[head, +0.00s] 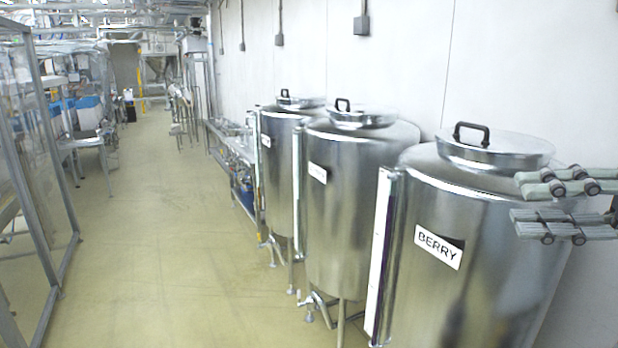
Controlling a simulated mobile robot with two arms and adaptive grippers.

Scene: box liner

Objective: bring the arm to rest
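My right gripper (517,200) comes in from the right edge of the head view. Its two grey fingers point left, one above the other, with a clear gap between them. It is open and holds nothing. It shows in front of the upper part of a steel tank with a BERRY label (438,246); whether it touches the tank I cannot tell. The rest of my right arm is mostly outside the picture. My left gripper is not in view.
Two more lidded steel tanks (345,205) (283,165) stand in a row along the white wall (400,60). A metal-framed clear partition (40,190) stands at the left. The yellowish floor (165,250) between is free. Benches and equipment stand farther back.

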